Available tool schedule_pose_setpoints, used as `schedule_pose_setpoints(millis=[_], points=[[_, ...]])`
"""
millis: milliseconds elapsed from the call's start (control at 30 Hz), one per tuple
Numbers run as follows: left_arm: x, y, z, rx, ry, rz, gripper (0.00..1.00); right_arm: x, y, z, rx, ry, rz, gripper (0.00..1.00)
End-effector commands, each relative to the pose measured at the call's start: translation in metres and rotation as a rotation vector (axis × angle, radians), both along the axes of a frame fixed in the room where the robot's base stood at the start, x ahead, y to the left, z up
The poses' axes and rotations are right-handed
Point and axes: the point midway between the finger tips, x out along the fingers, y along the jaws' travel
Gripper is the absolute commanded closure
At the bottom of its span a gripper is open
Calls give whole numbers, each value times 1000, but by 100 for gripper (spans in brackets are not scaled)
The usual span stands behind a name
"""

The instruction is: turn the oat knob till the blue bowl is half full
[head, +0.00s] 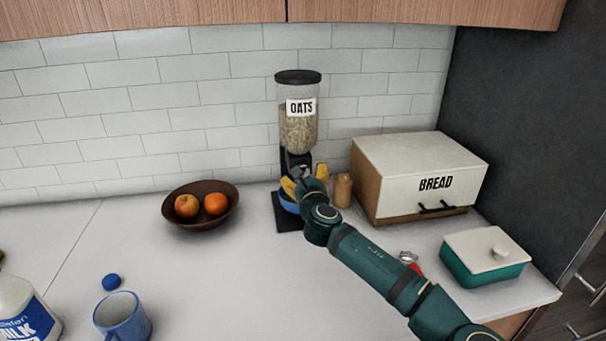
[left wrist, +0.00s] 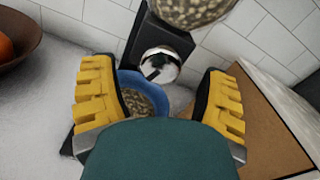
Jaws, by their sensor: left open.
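The oat dispenser (head: 299,130), labelled OATS, stands against the tiled wall with oats in its clear hopper. Its round silver knob with a dark bar (left wrist: 158,65) shows in the left wrist view. The blue bowl (head: 289,204) sits under the dispenser, partly hidden by my gripper. In the left wrist view the bowl (left wrist: 128,78) has oats in it; its near side is hidden, so I cannot tell the exact level. My left gripper (head: 305,184) is open in front of the dispenser, its yellow fingers apart on either side of the knob and bowl in the wrist view. My right gripper is not in view.
A brown bowl of fruit (head: 178,222) stands left of the dispenser. A wooden shaker (head: 343,190), a bread box (head: 400,165) and a teal butter dish (head: 485,270) are on the right. A blue mug (head: 122,318) and milk jug (head: 20,312) are front left. The middle counter is clear.

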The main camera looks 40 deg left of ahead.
Motion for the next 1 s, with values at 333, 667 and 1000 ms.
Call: schedule_pose_setpoints(millis=[333, 667, 1000], points=[[15, 18, 0, -1, 0, -1, 25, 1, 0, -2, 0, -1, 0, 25], [14, 17, 0, -1, -1, 0, 63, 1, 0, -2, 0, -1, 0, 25], [14, 17, 0, 1, 1, 0, 95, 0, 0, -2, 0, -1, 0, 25]])
